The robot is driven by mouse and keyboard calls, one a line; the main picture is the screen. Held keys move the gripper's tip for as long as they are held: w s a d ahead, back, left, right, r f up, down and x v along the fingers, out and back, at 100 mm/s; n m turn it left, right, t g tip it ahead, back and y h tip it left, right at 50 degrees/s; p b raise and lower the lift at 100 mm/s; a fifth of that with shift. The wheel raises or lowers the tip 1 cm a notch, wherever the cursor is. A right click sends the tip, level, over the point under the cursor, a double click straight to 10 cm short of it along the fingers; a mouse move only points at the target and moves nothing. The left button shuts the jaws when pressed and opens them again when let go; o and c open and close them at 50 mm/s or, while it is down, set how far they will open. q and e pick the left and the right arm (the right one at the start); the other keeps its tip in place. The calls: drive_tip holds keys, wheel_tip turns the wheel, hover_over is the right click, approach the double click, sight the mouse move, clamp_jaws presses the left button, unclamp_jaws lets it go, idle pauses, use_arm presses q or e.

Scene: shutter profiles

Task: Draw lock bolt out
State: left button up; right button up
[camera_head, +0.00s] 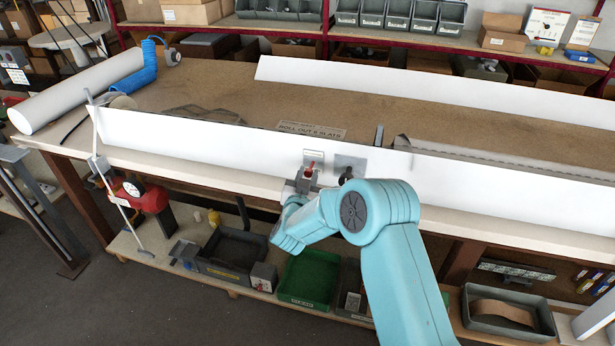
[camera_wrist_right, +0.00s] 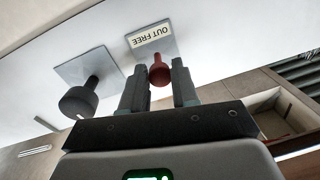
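The lock bolt shows as a red knob (camera_head: 309,169) on the white shutter profile's front face, beside a small plate (camera_wrist_right: 150,38) lettered "OUT FREE". In the right wrist view the red knob (camera_wrist_right: 159,72) stands between the two fingers of my right gripper (camera_wrist_right: 158,82), with narrow gaps at its sides. My right gripper (camera_head: 305,183) is open around it in the head view. A black knob (camera_wrist_right: 84,97) on a grey plate (camera_head: 350,163) sits to the right in the head view. My left gripper is not in view.
The long white profile (camera_head: 210,138) runs along the bench's front edge; a second white profile (camera_head: 400,84) lies at the back. A white roll (camera_head: 75,92) lies at the left. Below are a green bin (camera_head: 308,278) and other bins on a shelf.

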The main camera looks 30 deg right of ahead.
drive_tip(key=shift+o, duration=1.4)
drive_tip(key=shift+s+a, duration=0.1)
drive_tip(key=shift+s+r, duration=0.1)
drive_tip(key=b+v, duration=0.3)
drive_tip(key=v, duration=1.3)
